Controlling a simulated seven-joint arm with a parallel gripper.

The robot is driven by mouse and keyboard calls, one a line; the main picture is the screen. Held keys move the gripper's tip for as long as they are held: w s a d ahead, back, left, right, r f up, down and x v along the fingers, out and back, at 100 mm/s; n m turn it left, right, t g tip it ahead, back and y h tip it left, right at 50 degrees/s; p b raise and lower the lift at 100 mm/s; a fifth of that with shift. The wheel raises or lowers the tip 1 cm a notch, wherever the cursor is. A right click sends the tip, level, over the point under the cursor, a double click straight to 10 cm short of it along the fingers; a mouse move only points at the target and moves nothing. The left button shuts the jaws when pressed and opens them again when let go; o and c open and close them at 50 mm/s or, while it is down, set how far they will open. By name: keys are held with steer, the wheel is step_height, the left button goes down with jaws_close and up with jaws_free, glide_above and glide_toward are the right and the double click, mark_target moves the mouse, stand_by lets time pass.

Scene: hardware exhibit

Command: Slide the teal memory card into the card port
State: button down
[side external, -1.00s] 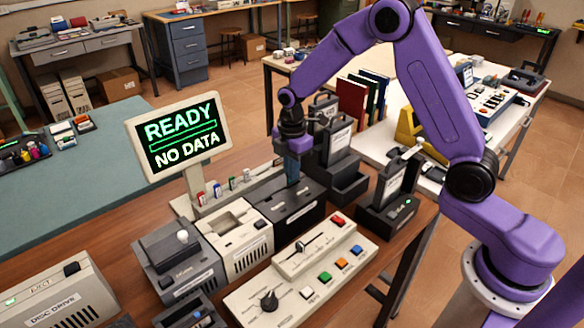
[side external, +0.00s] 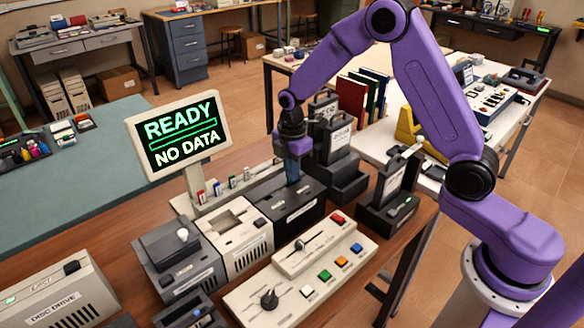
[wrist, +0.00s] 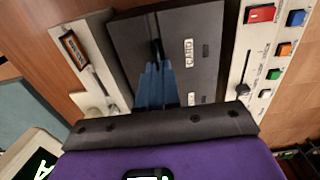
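My gripper (side external: 292,180) points straight down over the dark card port box (side external: 312,203) in the side view. In the wrist view, its blue fingers (wrist: 157,80) are close together, with their tips at the dark slot in the card port box (wrist: 205,28), beside its white label. I cannot make out the teal memory card between the fingers or in the slot; the fingers hide that spot. The monitor (side external: 180,137) reads READY, NO DATA.
A rack with several small coloured cards (side external: 217,188) stands behind the port. A cream drive (side external: 248,247) adjoins the port box on the left. A control panel (side external: 315,268) with a slider and buttons lies in front. A dark dock (side external: 385,215) stands to the right.

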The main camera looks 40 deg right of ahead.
steer(key=shift+f, duration=0.65)
steer(key=c, duration=1.3)
jaws_free()
steer(key=shift+r, duration=4)
